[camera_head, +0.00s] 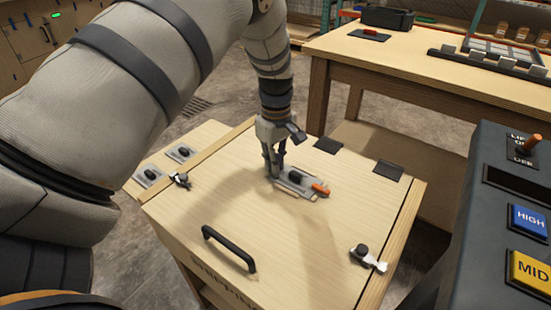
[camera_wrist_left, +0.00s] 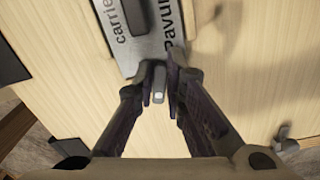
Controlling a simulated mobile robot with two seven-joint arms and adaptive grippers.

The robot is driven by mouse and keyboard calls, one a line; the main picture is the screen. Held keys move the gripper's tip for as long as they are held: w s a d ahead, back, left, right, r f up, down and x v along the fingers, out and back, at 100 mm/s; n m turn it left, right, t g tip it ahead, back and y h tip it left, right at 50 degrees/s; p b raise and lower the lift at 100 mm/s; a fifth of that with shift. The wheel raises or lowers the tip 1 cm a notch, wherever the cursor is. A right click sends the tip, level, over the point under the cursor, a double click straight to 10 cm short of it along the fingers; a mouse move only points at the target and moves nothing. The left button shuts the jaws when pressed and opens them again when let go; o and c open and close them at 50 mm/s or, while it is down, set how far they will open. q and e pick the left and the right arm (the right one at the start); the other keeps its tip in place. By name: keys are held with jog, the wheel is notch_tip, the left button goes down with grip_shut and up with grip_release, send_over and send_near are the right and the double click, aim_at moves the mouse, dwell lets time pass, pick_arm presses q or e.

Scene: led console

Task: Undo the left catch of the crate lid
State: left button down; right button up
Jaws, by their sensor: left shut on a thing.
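The wooden crate lid (camera_head: 200,205) lies flat and closed, with a black handle (camera_head: 230,248) near its front. The left catch (camera_head: 180,180), small with a dark knob, is at the lid's left edge. A right catch (camera_head: 368,260) is at the right front. My left gripper (camera_head: 272,172) is away from the left catch, low over the lid's middle. It is shut on a small grey tab (camera_wrist_left: 159,78) at the end of a lettered metal plate (camera_wrist_left: 150,45). My right gripper is out of view.
Two dark hinges (camera_head: 328,146) (camera_head: 388,170) sit at the lid's far edge. Small plates with black knobs (camera_head: 150,175) are on a ledge left of the crate. A console with blue and yellow buttons (camera_head: 528,222) stands at right. A wooden table (camera_head: 400,65) is behind.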

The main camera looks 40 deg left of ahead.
aim_at(264, 174)
pick_arm(q)
jog(key=m, duration=0.3)
jog(key=shift+s+a+r+p, duration=0.1)
jog(key=shift+s+r+p, duration=0.1)
jog(key=shift+s+p, duration=0.2)
jog(key=m, duration=0.3)
jog(key=shift+s+a+f+m+p, duration=0.1)
jog(key=shift+s+a+m+p, duration=0.15)
jog(key=shift+s+m+p, duration=0.1)
jog(key=m, duration=0.3)
jog(key=shift+s+a+f+m, duration=0.1)
jog(key=shift+s+a+m, duration=0.15)
jog(key=shift+a+m, duration=0.1)
jog(key=shift+s+a+m+p, duration=0.1)
jog(key=shift+a+m+p, duration=0.1)
jog(key=shift+m, duration=0.5)
jog(key=shift+a+m+p, duration=0.1)
jog(key=shift+m+p, duration=0.05)
jog(key=shift+m, duration=0.55)
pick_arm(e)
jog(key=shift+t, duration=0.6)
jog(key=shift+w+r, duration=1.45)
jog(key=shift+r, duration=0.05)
pick_arm(q)
jog(key=shift+a+m, duration=0.15)
jog(key=shift+m, duration=0.25)
jog(key=c, duration=1.6)
grip_release()
